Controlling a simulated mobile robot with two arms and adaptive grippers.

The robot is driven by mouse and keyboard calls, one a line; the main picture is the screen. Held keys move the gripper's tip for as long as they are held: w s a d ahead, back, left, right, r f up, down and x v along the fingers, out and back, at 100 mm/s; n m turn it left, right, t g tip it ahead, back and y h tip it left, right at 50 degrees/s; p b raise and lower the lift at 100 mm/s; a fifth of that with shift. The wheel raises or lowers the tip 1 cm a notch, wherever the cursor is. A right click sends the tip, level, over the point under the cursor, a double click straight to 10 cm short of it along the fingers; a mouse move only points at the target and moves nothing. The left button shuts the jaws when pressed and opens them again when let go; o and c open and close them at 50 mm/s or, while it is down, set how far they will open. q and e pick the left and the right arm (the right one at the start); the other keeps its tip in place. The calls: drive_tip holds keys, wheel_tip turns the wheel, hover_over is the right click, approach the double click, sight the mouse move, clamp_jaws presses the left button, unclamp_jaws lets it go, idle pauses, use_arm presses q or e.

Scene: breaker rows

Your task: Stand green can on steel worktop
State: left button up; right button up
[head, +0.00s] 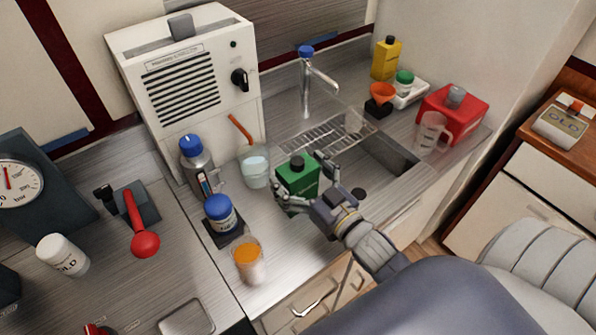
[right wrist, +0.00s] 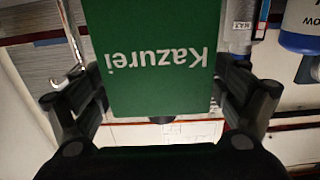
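The green can (head: 296,177) is a boxy green container with a dark cap. It is upright between the fingers of my right gripper (head: 302,184), in front of the sink. In the right wrist view the can (right wrist: 155,60) fills the middle, its label reading "Kazurei" upside down, with a finger of the gripper (right wrist: 160,98) along each side. The gripper appears shut on it. The can's base is partly hidden by the fingers, so I cannot tell whether it touches the steel worktop (head: 300,238). My left gripper is not in view.
A beaker (head: 255,168) stands just left of the can. A blue-lidded jar (head: 220,213) and an orange-topped container (head: 249,262) stand further left and nearer. The sink (head: 385,152) with a tap (head: 306,80) lies behind. Bare worktop lies between the jar and my gripper.

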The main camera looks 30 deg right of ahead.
drive_tip(key=shift+r, duration=0.15)
drive_tip(key=shift+s, duration=0.25)
drive_tip(key=s+d+b, duration=0.1)
drive_tip(key=s+b, duration=0.1)
drive_tip(key=s, duration=0.9)
drive_tip(key=shift+s+d, duration=0.2)
drive_tip(key=shift+d, duration=0.1)
